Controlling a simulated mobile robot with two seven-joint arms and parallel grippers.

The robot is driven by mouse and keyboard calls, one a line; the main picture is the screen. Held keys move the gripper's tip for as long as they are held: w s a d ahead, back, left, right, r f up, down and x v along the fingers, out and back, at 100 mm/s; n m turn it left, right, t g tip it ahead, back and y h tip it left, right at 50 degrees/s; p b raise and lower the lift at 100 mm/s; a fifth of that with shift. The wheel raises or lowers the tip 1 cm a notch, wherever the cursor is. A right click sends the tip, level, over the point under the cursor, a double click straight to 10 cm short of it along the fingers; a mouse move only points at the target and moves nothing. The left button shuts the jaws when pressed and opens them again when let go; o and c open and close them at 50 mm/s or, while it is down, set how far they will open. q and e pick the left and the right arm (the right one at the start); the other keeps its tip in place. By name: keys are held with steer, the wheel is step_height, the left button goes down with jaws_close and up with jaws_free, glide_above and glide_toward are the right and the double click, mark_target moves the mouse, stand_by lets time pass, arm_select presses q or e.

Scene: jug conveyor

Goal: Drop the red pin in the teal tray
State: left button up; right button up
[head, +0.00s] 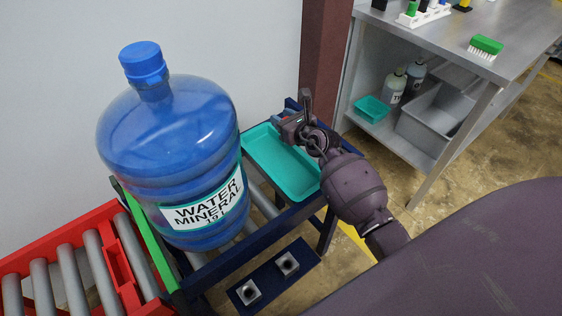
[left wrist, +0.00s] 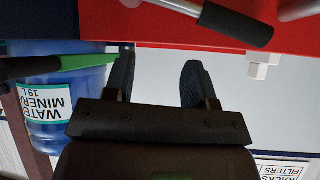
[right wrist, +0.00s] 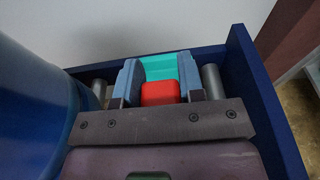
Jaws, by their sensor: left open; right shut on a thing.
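The red pin (right wrist: 160,93) shows as a red block between the blue-grey fingers of my right gripper (right wrist: 161,80) in the right wrist view. My right gripper (head: 290,118) is shut on it and is above the far end of the teal tray (head: 278,165) in the head view. The tray is shallow and sits on the blue-framed conveyor; a strip of it shows behind the pin in the right wrist view (right wrist: 160,66). The pin's lower part is hidden. My left gripper (left wrist: 158,82) is open and empty, with red conveyor frame showing beyond it.
A large blue water jug (head: 165,150) stands on the conveyor left of the tray. A green bar (head: 145,245) and red roller section (head: 75,240) lie further left. A metal bench (head: 500,50) is at right, with a smaller teal bin (head: 372,108) on its shelf.

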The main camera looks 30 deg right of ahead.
arm_select(q)
steer(key=shift+g, duration=0.4)
steer(key=f+b, duration=0.4)
steer(key=f, duration=0.1)
steer(key=shift+s+a+b, duration=0.2)
steer(key=shift+s+b, duration=0.1)
steer(key=shift+s, duration=0.05)
arm_select(e)
step_height(320, 180, down, 6)
arm_select(q)
steer(key=shift+w+r, duration=0.1)
steer(key=shift+r, duration=0.1)
arm_select(e)
steer(key=shift+r, duration=0.1)
steer(key=o, duration=0.9)
arm_select(q)
steer(key=shift+s+d+f, duration=0.1)
steer(key=shift+s, duration=0.1)
arm_select(e)
steer(key=shift+o, duration=0.8)
arm_select(q)
steer(key=shift+s, duration=0.1)
arm_select(e)
steer(key=shift+s, duration=0.1)
